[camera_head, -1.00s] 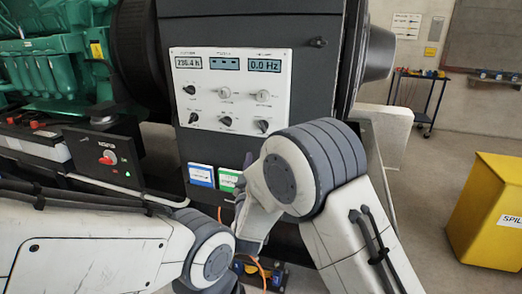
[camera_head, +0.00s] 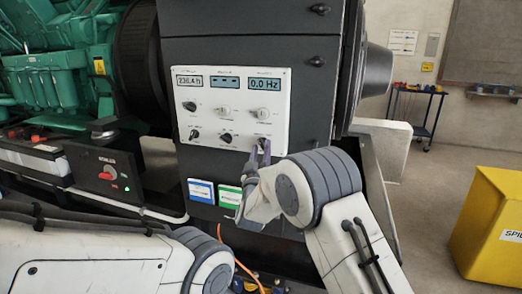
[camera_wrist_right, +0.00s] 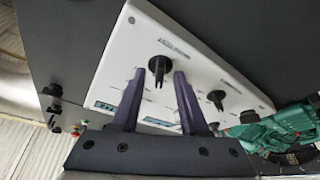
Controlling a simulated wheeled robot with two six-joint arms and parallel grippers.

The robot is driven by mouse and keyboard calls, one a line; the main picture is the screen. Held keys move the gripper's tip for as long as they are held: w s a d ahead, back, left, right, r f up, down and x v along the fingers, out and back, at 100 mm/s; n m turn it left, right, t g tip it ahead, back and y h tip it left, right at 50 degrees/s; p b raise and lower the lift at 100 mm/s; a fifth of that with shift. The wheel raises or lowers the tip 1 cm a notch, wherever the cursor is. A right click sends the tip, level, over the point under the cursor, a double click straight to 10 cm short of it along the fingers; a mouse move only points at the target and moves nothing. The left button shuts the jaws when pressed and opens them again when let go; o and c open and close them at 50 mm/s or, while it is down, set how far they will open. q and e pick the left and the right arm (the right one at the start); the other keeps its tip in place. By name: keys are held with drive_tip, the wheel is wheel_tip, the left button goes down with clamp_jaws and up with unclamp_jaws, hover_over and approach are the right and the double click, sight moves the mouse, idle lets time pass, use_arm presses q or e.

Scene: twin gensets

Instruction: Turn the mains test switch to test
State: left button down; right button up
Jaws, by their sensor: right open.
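A white control panel (camera_head: 228,98) on the dark cabinet carries small displays and two rows of knobs. The labels are too small to read, so I cannot tell which knob is the mains test switch. My right gripper (camera_head: 262,150) is at the lower right knob (camera_head: 263,142) and partly covers it. In the right wrist view a black knob (camera_wrist_right: 158,64) stands between the open fingertips of the right gripper (camera_wrist_right: 158,73), with a gap visible on each side. My left arm comes in at the lower left, but its gripper is not visible.
Blue (camera_head: 201,191) and green (camera_head: 230,196) labelled cards are below the panel. A box with a red knob (camera_head: 107,172) is left of the cabinet. A green engine (camera_head: 45,75) is behind it. A yellow bin (camera_head: 490,220) stands on the right, with open floor before it.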

clamp_jaws()
drive_tip(key=shift+a+f+m+h+b, duration=0.1)
drive_tip(key=shift+f+m+h+b, duration=0.1)
drive_tip(key=shift+m+h+b, duration=0.35)
drive_tip(key=shift+w+a+r+m+g+h+b, duration=0.15)
drive_tip(key=shift+m+g+h+b, duration=0.3)
drive_tip(key=shift+m+h+b, duration=1.6)
drive_tip(key=shift+s+a+m+g+h+b, duration=0.1)
drive_tip(key=shift+m+g+h+b, duration=0.55)
drive_tip(key=shift+m, duration=2.75)
drive_tip(key=shift+w+a+r+m+g+h+b, duration=0.15)
drive_tip(key=shift+m+h+b, duration=0.8)
drive_tip(key=shift+m+b, duration=1.25)
drive_tip(key=shift+s+f+m+p, duration=0.1)
drive_tip(key=shift+m+p, duration=0.4)
drive_tip(key=shift+m, duration=0.2)
